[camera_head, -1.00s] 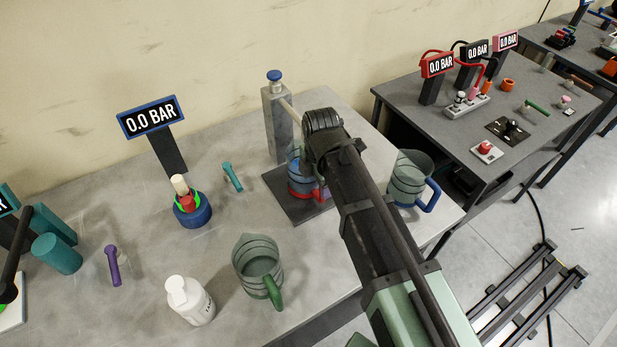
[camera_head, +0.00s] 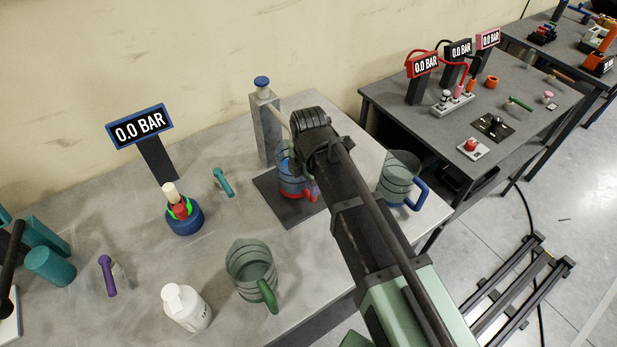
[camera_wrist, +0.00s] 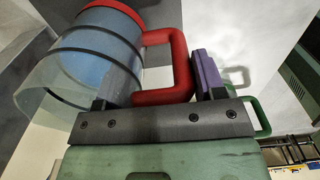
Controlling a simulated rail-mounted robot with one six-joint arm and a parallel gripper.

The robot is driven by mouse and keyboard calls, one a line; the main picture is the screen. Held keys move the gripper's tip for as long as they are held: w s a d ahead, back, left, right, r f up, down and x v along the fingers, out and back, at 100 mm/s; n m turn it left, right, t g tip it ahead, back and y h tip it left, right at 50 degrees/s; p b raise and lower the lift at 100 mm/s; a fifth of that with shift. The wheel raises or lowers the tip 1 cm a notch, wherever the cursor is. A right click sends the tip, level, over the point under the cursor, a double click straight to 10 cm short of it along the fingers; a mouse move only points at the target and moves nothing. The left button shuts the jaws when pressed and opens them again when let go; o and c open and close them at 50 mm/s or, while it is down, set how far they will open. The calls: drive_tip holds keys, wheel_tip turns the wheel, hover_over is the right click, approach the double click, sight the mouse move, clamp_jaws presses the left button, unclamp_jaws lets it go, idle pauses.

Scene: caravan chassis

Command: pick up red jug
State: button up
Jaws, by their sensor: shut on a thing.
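The red jug (camera_head: 284,181) is a clear vessel with dark bands, a red base and handle, and blue liquid inside. In the head view it is at the dark plate, partly behind my arm. I cannot tell whether it touches the plate. In the wrist view the red jug (camera_wrist: 88,62) lies across the upper left, its red base at the top. My gripper (camera_wrist: 165,82) has its fingers on either side of the red handle and is shut on it. In the head view my fingertips are hidden by the arm.
A grey column with a blue knob (camera_head: 261,82) and a spout stands behind the dark plate (camera_head: 283,209). A blue-handled jug (camera_head: 396,180) is to the right, a green-handled jug (camera_head: 250,262) in front. A white bottle (camera_head: 186,306) and blue-based fitting (camera_head: 184,221) are left.

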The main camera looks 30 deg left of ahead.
wheel_tip(320, 180, up, 2)
drive_tip(key=shift+r+p, duration=0.1)
drive_tip(key=shift+p, duration=0.65)
drive_tip(key=s+d, duration=0.3)
drive_tip(key=d, duration=0.5)
drive_tip(key=s+d, duration=0.4)
drive_tip(key=d, duration=0.4)
drive_tip(key=shift+d, duration=0.35)
drive_tip(key=shift+w, duration=0.1)
